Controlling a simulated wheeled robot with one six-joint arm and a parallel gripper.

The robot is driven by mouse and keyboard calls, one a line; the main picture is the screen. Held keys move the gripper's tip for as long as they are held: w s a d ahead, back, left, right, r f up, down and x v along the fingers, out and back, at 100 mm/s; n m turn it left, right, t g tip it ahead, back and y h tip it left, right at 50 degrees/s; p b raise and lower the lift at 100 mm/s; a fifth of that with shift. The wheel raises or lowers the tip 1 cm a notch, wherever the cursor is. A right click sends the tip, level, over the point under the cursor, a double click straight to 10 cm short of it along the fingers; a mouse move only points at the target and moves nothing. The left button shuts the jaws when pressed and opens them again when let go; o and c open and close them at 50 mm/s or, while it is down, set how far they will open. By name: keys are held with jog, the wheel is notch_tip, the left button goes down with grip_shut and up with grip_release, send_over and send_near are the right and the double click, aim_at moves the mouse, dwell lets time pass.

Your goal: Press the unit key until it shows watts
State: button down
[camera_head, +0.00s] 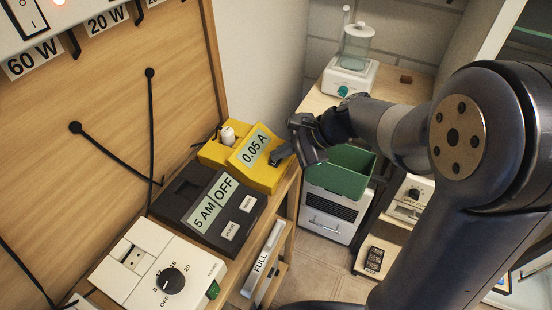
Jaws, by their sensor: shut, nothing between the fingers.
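The yellow meter (211,152) stands at the far end of the wooden shelf. Its tilted display (253,149) reads "0.05 A". I cannot tell whether the tips touch the meter.
A dark timer (190,202) reading "5 AM OFF" stands nearer on the shelf, then a white dial box (140,262). A green bin (340,178) is right of the shelf. A white device with a clear jar (354,66) stands behind.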

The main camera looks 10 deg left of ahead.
aim_at(281, 162)
jog(key=shift+r+p, duration=0.65)
jog(key=shift+r, duration=0.1)
notch_tip(281, 162, up, 5)
jog(key=p, duration=0.4)
dwell(0.9)
